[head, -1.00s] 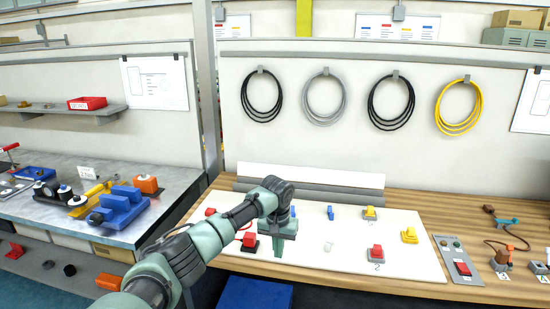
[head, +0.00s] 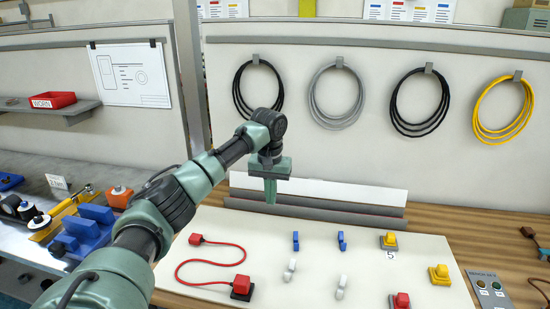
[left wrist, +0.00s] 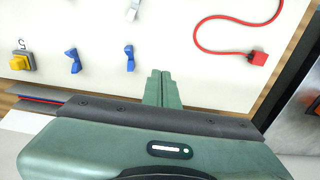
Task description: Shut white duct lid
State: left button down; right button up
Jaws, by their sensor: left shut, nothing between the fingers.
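The white duct lid (head: 345,192) is a long white strip standing raised along the back of the long grey duct (head: 345,212), behind the work board. A small piece of the lid (left wrist: 22,122) shows at the left of the left wrist view, beside the duct with red and blue strands in it (left wrist: 45,100). My left gripper (head: 270,202) points down near the left part of the lid and duct, and hides part of both. Its fingers (left wrist: 161,72) are together and empty. I cannot tell whether they touch the lid. My right gripper is not in view.
The white board (head: 330,250) in front holds a red cable (head: 182,264), blue clips (head: 341,240), white clips (head: 341,287) and yellow blocks (head: 389,240). Cable coils (head: 419,102) hang on the wall behind. A metal bench (head: 30,250) with tools stands left.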

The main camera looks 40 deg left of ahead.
aim_at(312, 187)
jog(key=i+j, duration=0.85)
